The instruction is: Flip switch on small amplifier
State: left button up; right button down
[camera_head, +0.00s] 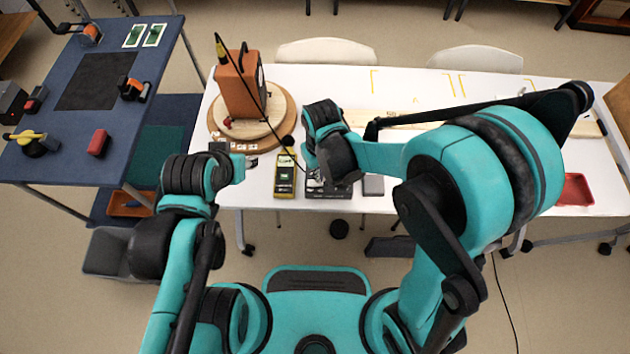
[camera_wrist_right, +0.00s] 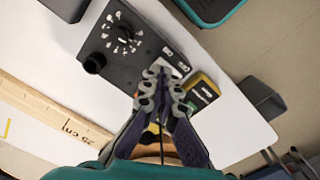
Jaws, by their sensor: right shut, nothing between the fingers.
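The small amplifier is a dark flat box (camera_head: 328,192) at the front edge of the white table. In the right wrist view the amplifier (camera_wrist_right: 117,62) shows a dial with white marks, a black knob and small white labels near one end. My right gripper (camera_wrist_right: 160,74) is shut and empty, its fingertips over the labelled end of the box. I cannot tell whether they touch it, and they hide part of that end, where no switch shows clearly. In the head view the right gripper (camera_head: 318,172) is over the amplifier. My left gripper (camera_head: 250,162) is small, near the table's front edge, away from the amplifier.
A yellow multimeter (camera_head: 285,176) lies close beside the amplifier, left of it. An orange speaker box (camera_head: 238,88) stands on a round wooden board (camera_head: 283,127), with a cable running forward. A grey block (camera_head: 373,185) lies to the right. A blue table (camera_head: 60,170) stands at the left.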

pick_arm(q)
jog(key=shift+f+b, duration=0.95)
jog(key=shift+b, duration=0.05)
pick_arm(e)
jog(key=shift+f, duration=1.15)
jog(key=shift+r, duration=0.1)
jog(key=shift+r+p, duration=2.8)
jog(key=shift+r, duration=0.75)
pick_arm(q)
notch_tip(320, 180, up, 5)
jog(key=shift+r, duration=0.2)
pick_arm(e)
jog(key=shift+d+r, duration=0.2)
jog(key=s+d+r+m+t, duration=0.2)
jog(key=d+r+m+t, duration=0.1)
jog(key=d+r, duration=0.4)
jog(key=s+d+r+m+t, duration=0.3)
jog(key=d+r, duration=0.3)
jog(key=d, duration=0.4)
jog(key=shift+d+r+t, duration=0.25)
jog(key=shift+r+t, duration=0.1)
jog(key=shift+t, duration=0.25)
pick_arm(q)
jog(key=shift+c, duration=0.3)
pick_arm(e)
jog(key=shift+s, duration=0.1)
